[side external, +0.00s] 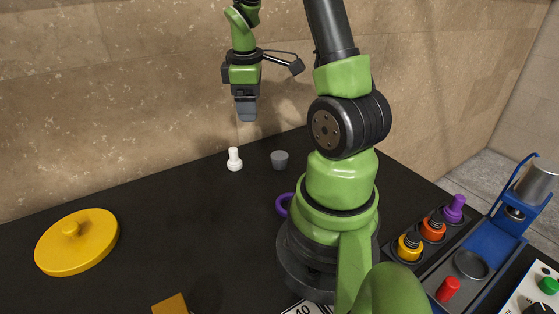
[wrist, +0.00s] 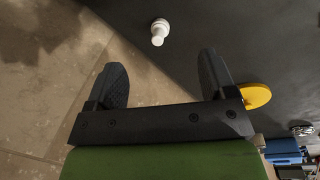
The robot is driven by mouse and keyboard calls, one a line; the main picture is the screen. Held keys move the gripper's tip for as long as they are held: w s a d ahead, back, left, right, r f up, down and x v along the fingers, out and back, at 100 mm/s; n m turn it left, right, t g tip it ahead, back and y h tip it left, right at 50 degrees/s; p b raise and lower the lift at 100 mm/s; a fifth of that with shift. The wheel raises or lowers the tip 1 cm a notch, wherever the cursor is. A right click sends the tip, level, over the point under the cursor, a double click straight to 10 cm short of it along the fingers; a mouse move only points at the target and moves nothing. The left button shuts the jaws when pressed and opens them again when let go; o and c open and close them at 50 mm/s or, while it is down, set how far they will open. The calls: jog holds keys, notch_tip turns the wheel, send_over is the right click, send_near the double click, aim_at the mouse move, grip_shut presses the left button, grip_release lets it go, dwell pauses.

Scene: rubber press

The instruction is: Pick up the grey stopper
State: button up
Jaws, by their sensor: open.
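The grey stopper (side external: 280,159) is a small tapered cup shape standing on the black table near the back edge in the side view. I cannot make it out in the wrist view. My gripper (side external: 246,115) hangs above the table, up and to the left of the stopper in the side view, apart from it. In the wrist view my gripper (wrist: 162,72) has its two dark fingers spread wide with nothing between them.
A white peg-like piece (side external: 234,159) stands left of the stopper; it also shows in the wrist view (wrist: 160,32). A yellow knobbed disc (side external: 77,243) lies at left. A purple ring (side external: 285,205), a holder with coloured plungers (side external: 432,228) and a blue press (side external: 507,222) lie rightward. A wall rises behind.

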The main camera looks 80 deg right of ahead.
jog(key=n+g, duration=0.1)
jog(key=n, duration=0.1)
send_near(279, 155)
jog(key=shift+g+y, duration=0.3)
jog(key=shift+y, duration=0.1)
jog(key=f, duration=0.2)
jog(key=d+f, duration=0.1)
jog(key=f, duration=0.1)
jog(key=shift+s+f, duration=0.25)
jog(key=shift+f, duration=1.35)
jog(key=shift+s+f, duration=0.15)
jog(key=shift+f, duration=1.3)
jog(key=c, duration=1)
